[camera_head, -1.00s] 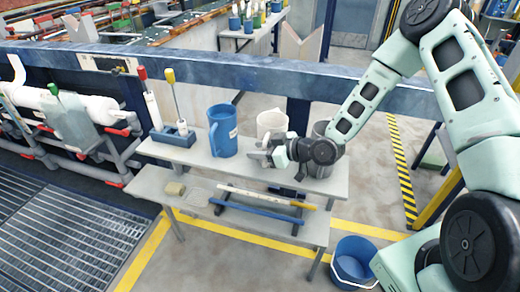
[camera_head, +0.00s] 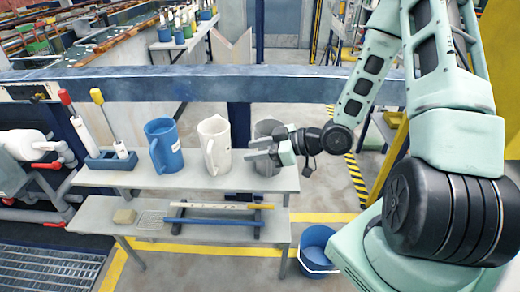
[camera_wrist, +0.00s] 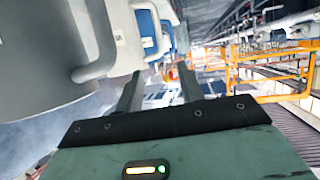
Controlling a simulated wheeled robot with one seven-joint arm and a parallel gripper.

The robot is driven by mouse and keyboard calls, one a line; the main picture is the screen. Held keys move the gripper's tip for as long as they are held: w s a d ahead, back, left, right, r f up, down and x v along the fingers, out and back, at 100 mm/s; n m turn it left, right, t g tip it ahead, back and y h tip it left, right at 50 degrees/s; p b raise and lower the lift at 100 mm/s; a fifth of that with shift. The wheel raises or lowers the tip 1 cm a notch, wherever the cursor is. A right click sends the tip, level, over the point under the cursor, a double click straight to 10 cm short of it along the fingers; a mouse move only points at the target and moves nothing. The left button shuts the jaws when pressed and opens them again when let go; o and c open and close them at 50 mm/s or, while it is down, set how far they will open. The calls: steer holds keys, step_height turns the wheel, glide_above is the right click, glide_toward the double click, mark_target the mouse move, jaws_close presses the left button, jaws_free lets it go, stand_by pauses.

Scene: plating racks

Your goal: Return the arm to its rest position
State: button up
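My gripper (camera_head: 256,147) is in front of the grey jug (camera_head: 270,127) on the upper shelf and hides part of it. Its two fingers are apart with nothing between them, as the wrist view (camera_wrist: 158,85) also shows. The white jug (camera_head: 212,135) stands upright just left of the fingertips, and the blue jug (camera_head: 164,152) stands further left. In the wrist view the grey jug (camera_wrist: 35,55) is close at the left, with the white jug (camera_wrist: 122,40) and blue jug (camera_wrist: 166,32) beyond. My arm reaches in from the right, bent at the elbow.
A blue holder (camera_head: 110,161) with red- and yellow-topped tools stands at the left of the two-tier rack (camera_head: 225,181). A blue bucket (camera_head: 318,245) sits on the floor at right. A blue beam (camera_head: 200,84) runs behind.

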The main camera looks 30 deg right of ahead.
steer(key=shift+s+d+r, duration=0.2)
steer(key=shift+s+d, duration=0.1)
steer(key=shift+s, duration=0.05)
